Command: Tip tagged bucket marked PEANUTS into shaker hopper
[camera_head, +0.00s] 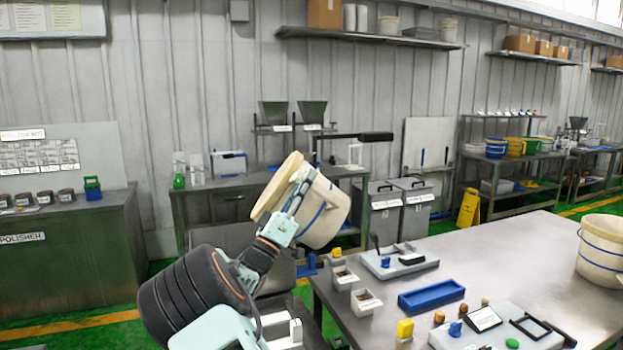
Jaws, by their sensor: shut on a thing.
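A cream bucket (327,214) with a blue band is held up in the middle of the view, tilted well over with its rim toward the upper left. My gripper (297,192) is shut on the bucket at its rim side. Its fingertips are partly lost against the bucket. I see no readable PEANUTS tag on the bucket, and its inside is hidden. Two dark funnel-shaped hoppers, a left one (274,112) and a right one (312,111), stand behind at the back wall, with small labels too small to read. I cannot tell which is the shaker hopper.
A steel table (480,255) at right holds a blue tray (431,294), small sample boxes, devices and another cream bucket (602,250). A back bench (225,187), grey bins (387,214) and a yellow floor sign (468,208) stand behind. A POLISHER bench (65,265) is at left.

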